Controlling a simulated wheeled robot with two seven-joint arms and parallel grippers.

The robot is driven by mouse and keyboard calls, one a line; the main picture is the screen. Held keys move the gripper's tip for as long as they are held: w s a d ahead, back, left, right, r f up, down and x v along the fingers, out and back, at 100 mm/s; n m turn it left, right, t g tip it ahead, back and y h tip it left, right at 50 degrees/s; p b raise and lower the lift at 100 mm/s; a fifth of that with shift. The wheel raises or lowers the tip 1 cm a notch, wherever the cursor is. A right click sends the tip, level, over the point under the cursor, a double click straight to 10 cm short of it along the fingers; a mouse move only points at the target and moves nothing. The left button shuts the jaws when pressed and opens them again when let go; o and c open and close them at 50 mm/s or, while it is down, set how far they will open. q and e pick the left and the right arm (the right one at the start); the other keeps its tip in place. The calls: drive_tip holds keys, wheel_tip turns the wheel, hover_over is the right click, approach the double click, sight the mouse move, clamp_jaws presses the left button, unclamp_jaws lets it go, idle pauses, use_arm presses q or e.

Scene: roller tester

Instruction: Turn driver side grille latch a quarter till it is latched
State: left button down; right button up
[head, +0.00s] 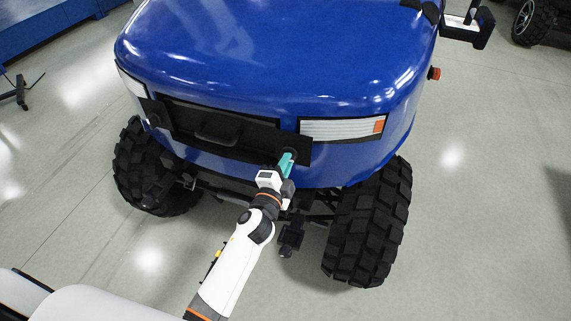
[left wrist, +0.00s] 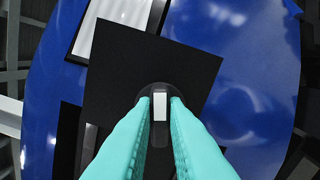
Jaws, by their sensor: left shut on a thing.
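The blue vehicle (head: 270,60) faces me with a black grille panel (head: 225,133) across its front. The grille latch (left wrist: 160,107) is at the picture-right end of the panel, a dark round piece with a pale bar upright in the left wrist view. My left gripper (head: 287,162) is at this latch, with its teal fingers (left wrist: 159,112) on both sides of the bar, shut on it. In the head view the fingers and wrist hide most of the latch. My right gripper is in neither view.
A dark handle (head: 217,136) sticks out of the grille's middle. Headlights (head: 342,128) flank the panel. Big knobbly tyres (head: 368,225) stand on both sides of my left arm, and a dark hitch part (head: 290,236) hangs low beside it. The floor (head: 480,200) at the right is clear.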

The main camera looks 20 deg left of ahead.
use_arm(q)
drive_tip(key=shift+f+m, duration=0.1)
drive_tip(key=shift+m, duration=1.5)
drive_tip(key=c, duration=1.4)
unclamp_jaws()
drive_tip(key=shift+c, duration=0.2)
drive_tip(key=s+b, duration=0.2)
drive_tip(key=s, duration=1)
drive_tip(key=shift+a, duration=0.15)
